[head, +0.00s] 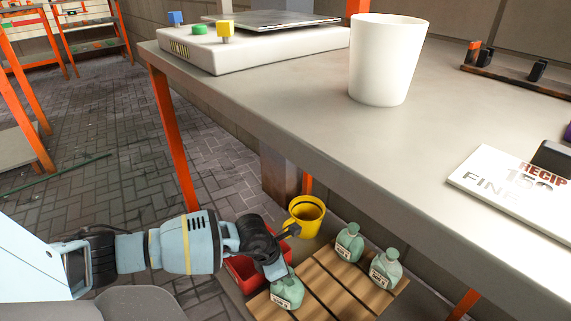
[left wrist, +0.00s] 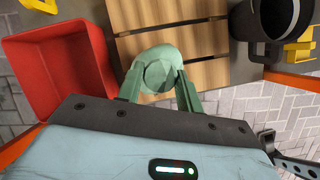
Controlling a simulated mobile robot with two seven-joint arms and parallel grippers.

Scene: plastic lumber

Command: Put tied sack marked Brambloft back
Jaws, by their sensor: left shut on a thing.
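My left gripper (head: 277,268) reaches down below the tabletop and is shut on a pale green tied sack (head: 287,293). In the left wrist view the gripper (left wrist: 160,92) has one finger on each side of the sack's top (left wrist: 158,68). The sack is upright at the left end of a slatted wooden pallet (head: 330,287); I cannot tell whether it touches the slats. Two similar sacks stand on the pallet, one at the back (head: 349,243) and one at the right (head: 386,269). The labels are too small to read. My right gripper is not in view.
A red bin (head: 243,274) sits left of the pallet, also in the left wrist view (left wrist: 60,70). A yellow mug (head: 306,215) stands behind. The table (head: 300,95) overhangs, carrying a white cup (head: 388,60), a scale (head: 250,42) and a sign (head: 515,185).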

